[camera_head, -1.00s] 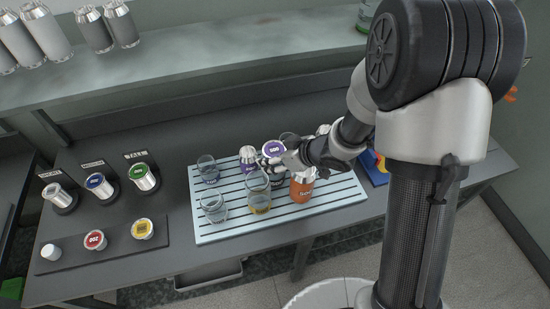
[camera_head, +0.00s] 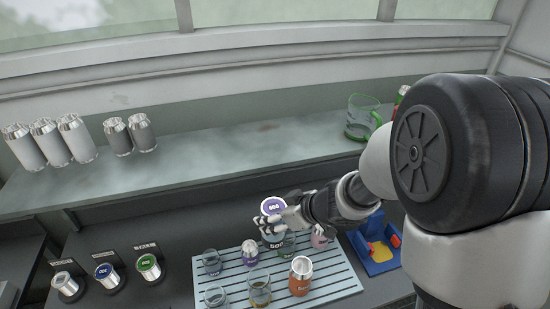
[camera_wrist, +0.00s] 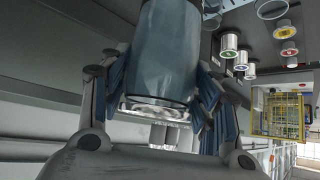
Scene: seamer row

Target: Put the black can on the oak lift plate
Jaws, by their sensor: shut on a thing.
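I cannot make out an oak lift plate; a blue fixture (camera_head: 362,259) with a yellow part and red parts stands right of the tray.
The pale blue slatted tray (camera_head: 335,287) holds an orange can (camera_head: 300,277), a purple can (camera_head: 250,253), a pinkish can (camera_head: 319,239) and several glasses. Labelled can stands are at left. Grey cans (camera_head: 76,138) and a green-rimmed glass jug (camera_head: 362,117) stand on the shelf.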

